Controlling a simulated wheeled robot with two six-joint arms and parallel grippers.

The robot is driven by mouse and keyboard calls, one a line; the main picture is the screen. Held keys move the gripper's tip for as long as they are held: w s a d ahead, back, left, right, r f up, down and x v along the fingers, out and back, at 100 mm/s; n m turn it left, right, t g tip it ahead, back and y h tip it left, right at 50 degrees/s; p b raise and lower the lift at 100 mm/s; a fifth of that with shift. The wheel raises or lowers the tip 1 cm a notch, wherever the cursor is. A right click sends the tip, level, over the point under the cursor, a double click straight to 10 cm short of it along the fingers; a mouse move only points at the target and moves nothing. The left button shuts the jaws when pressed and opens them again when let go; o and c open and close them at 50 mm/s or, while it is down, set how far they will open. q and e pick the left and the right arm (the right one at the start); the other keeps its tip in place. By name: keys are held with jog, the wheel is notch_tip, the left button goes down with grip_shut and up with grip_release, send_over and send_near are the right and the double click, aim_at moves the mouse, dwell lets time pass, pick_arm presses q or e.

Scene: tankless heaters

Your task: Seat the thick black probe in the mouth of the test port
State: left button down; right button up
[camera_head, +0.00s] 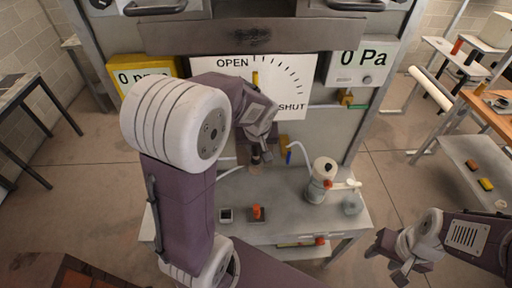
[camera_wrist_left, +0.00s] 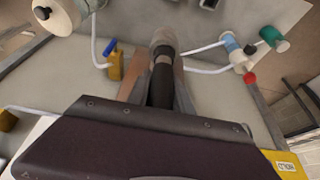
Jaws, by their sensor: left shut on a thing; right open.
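My left gripper (camera_head: 257,150) is shut on the thick black probe (camera_wrist_left: 160,85), in front of the wall panel over the bench. In the left wrist view the probe lies between the two fingers of my left gripper (camera_wrist_left: 158,88). A grey-tan tubular fitting (camera_wrist_left: 163,42), apparently the test port, lines up with the probe's far end. The probe overlaps its near edge in the picture; whether it is inside the mouth I cannot tell. In the head view the arm and gripper hide most of this spot. My right gripper (camera_head: 397,265) is open and empty at lower right.
A yellow valve with a blue handle (camera_wrist_left: 114,65) and white hoses sit beside the fitting. A white canister (camera_head: 322,180) stands on the grey bench (camera_head: 290,225), right of an orange-topped item (camera_head: 257,212). A meter (camera_head: 358,62) reads 0 Pa. Side tables stand at right.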

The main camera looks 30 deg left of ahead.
pick_arm(q)
jog(key=shift+f, duration=0.6)
jog(key=shift+w+a+f, duration=0.1)
jog(key=shift+f, duration=0.1)
jog(key=c, duration=1.1)
grip_release()
jog(key=shift+c, duration=0.2)
jog(key=shift+r, duration=0.25)
jog(key=b+v, duration=0.1)
jog(key=v, duration=1.1)
jog(key=s+d+f+m+g+h, duration=0.1)
jog(key=s+d+f+m, duration=0.1)
jog(key=f, duration=0.7)
jog(key=s+d+f+m+g+h, duration=0.1)
jog(key=s+d+f+m, duration=0.2)
jog(key=s+f, duration=0.4)
jog(key=shift+d+f+m+g+h, duration=0.2)
jog(key=shift+f+m+g+h, duration=0.15)
jog(key=shift+f+m, duration=0.4)
